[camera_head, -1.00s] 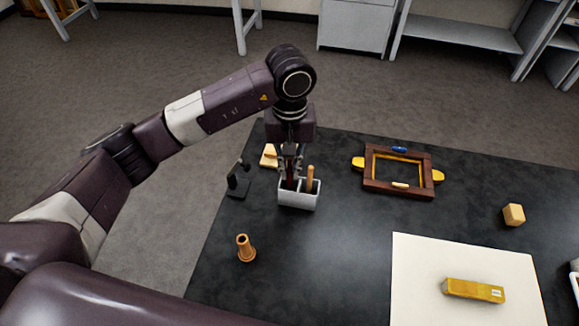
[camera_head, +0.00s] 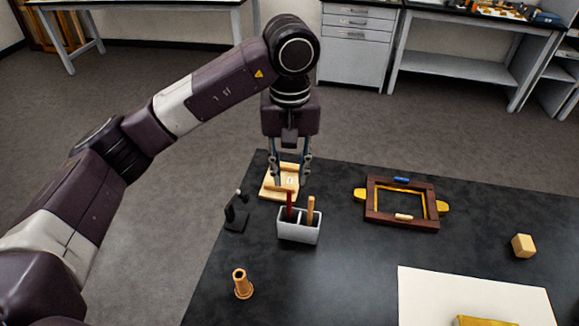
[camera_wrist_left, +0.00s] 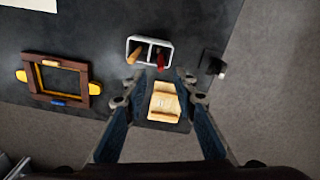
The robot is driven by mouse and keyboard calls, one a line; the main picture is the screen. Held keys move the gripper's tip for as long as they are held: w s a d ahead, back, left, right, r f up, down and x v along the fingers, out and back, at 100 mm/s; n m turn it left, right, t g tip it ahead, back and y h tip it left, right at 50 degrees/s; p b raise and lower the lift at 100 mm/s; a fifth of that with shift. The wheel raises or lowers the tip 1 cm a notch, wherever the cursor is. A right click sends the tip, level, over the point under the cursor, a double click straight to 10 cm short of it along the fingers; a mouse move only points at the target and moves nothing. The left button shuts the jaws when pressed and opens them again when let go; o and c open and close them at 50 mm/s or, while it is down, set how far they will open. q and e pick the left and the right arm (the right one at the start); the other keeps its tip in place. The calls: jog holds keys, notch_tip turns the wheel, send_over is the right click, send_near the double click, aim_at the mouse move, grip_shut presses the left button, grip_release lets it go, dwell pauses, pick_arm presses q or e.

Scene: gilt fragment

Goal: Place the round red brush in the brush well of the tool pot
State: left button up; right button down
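The round red brush (camera_head: 289,205) stands upright in the left compartment of the white tool pot (camera_head: 298,234). A light wooden handle (camera_head: 310,208) stands in the right compartment. In the left wrist view, the red brush (camera_wrist_left: 161,61) and the wooden handle (camera_wrist_left: 136,54) are in separate compartments of the pot (camera_wrist_left: 150,39). My left gripper (camera_head: 290,181) is open and empty, raised above and behind the pot. Its fingers are apart, clear of the brush. My right gripper is not in view.
A wooden stand (camera_head: 270,186) lies behind the pot. A black holder (camera_head: 236,216) is to its left, and a wooden cone-like piece (camera_head: 242,285) is in front. A dark frame (camera_head: 402,222), wooden cube (camera_head: 523,246) and white sheet (camera_head: 420,300) are to the right.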

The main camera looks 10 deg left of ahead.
pick_arm(q)
jog(key=shift+r, duration=1.7)
jog(key=shift+f, duration=0.1)
